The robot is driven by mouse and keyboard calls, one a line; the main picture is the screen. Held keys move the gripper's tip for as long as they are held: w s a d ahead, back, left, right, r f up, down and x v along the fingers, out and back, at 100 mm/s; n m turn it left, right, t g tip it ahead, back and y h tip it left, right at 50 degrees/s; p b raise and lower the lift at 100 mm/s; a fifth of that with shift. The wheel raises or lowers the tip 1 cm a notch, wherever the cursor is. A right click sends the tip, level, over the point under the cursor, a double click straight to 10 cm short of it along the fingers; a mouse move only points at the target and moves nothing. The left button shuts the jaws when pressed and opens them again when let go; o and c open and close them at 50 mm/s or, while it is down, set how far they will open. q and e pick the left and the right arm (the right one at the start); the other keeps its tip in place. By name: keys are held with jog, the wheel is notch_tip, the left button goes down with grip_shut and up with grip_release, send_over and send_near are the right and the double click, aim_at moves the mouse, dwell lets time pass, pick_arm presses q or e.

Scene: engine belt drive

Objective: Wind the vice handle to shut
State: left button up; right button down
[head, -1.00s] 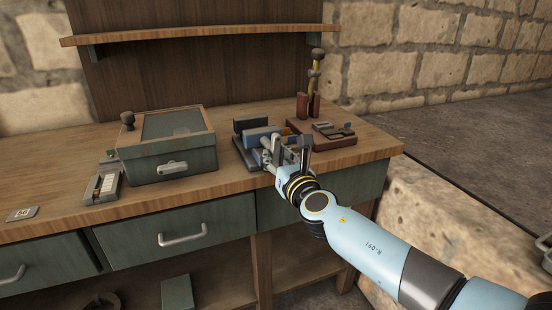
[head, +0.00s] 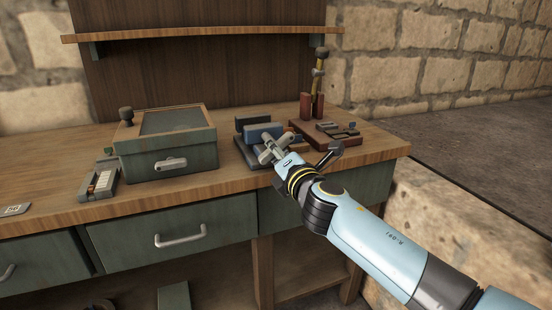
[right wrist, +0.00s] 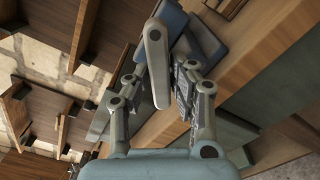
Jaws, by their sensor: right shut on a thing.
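The vice stands near the front edge of the bench, with its blue jaw blocks (head: 262,132) on a dark base. Its jaws show a gap in the head view, partly hidden by my gripper. The vice handle, a grey rounded bar (right wrist: 155,65), lies between my right gripper's fingers in the right wrist view. My right gripper (head: 273,150) is at the front of the vice and is shut on the handle. It also shows in the right wrist view (right wrist: 160,88). My left gripper is not in view.
A green box with a glazed lid (head: 167,158) stands left of the vice. A brown tray with small parts (head: 330,134) and a yellow-shafted tool in a red stand (head: 318,85) are to the right. Drawers with handles (head: 180,236) are below.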

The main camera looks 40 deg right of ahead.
jog(key=shift+s+a+f+m+b, duration=0.15)
jog(key=shift+m+b, duration=0.5)
jog(key=shift+m, duration=1)
jog(key=shift+s+d+f+m+b, duration=0.15)
jog(key=shift+m+b, duration=0.45)
jog(key=shift+m, duration=1.05)
jog(key=shift+r, duration=0.1)
jog(key=c, duration=1.2)
grip_release()
jog(key=shift+s+r, duration=0.15)
jog(key=shift+r, duration=0.1)
jog(key=v, duration=1.2)
